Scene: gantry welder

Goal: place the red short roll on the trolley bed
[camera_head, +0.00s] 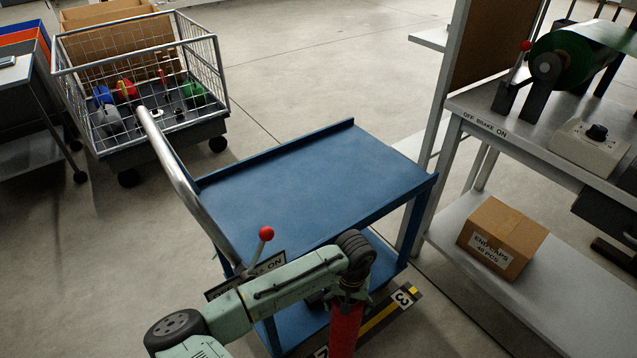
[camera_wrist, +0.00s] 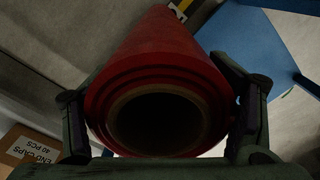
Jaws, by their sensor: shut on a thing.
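The red short roll (camera_wrist: 170,60) fills the middle of the wrist view, its hollow end facing the camera. My gripper (camera_wrist: 160,100) is shut on it, one finger at each side. In the head view the red roll (camera_head: 345,330) hangs below the gripper (camera_head: 348,292), roughly upright, its lower end cut off by the picture edge. It is beside the near right part of the trolley, lower than the upper bed. The blue trolley bed (camera_head: 310,185) is flat and bare, with a low lip at its back and left edges. A blue surface (camera_wrist: 270,45) also shows in the wrist view.
A red-knobbed brake lever (camera_head: 265,234) and the trolley's push handle (camera_head: 170,150) stand at its left. A workbench (camera_head: 500,135) with a green roll and an end caps box (camera_head: 502,238) is at right. A wire cart (camera_head: 150,140) stands behind left.

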